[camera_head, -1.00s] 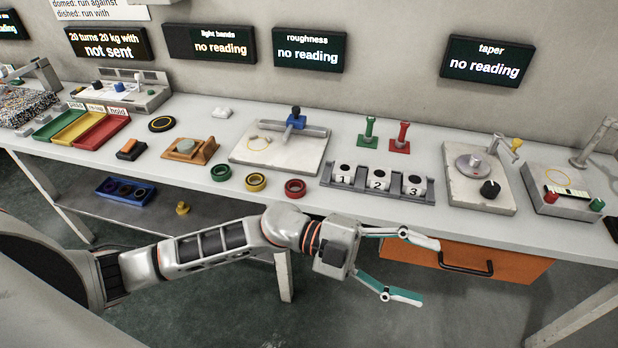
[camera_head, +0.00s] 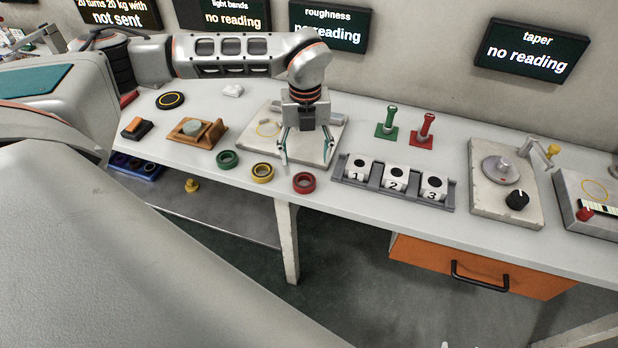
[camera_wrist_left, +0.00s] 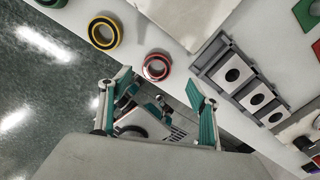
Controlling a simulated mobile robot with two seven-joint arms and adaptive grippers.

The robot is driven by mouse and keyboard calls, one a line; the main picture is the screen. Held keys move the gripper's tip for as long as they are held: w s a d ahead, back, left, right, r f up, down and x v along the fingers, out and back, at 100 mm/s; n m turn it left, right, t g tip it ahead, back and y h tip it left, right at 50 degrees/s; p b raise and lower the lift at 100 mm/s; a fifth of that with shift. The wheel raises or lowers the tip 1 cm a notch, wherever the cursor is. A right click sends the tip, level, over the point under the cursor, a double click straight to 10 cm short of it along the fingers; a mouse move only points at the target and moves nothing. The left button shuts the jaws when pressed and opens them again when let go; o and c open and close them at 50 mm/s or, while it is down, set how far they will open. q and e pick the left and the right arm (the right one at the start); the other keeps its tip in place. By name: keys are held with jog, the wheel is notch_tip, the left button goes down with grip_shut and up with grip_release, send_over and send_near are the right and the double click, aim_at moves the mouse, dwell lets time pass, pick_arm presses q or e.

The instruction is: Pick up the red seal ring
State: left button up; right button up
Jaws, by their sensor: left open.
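The red seal ring (camera_head: 304,183) lies flat near the front edge of the bench, right of the yellow ring (camera_head: 262,173) and the green ring (camera_head: 228,160). My left gripper (camera_head: 306,158) points down with its fingers apart, just behind the red ring and over the pale plate. In the left wrist view the red ring (camera_wrist_left: 156,67) shows beyond the open fingers (camera_wrist_left: 160,95), with nothing between them. The ring is not touched in either view. My right gripper is not seen clearly in either view.
A rack of numbered white blocks (camera_head: 447,207) stands right of the red ring. Green and red handled stamps (camera_head: 387,125) stand behind it. A pale square plate (camera_head: 335,148) lies under my left gripper. An orange drawer (camera_head: 480,267) hangs below the bench.

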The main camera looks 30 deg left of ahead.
aim_at(304, 176)
pick_arm(q)
jog(key=f, duration=0.4)
jog(key=s+f, duration=0.1)
jog(key=f, duration=0.1)
jog(key=shift+f+p, duration=0.1)
jog(key=shift+p, duration=0.3)
jog(key=shift+f, duration=0.6)
jog(key=c, duration=1.2)
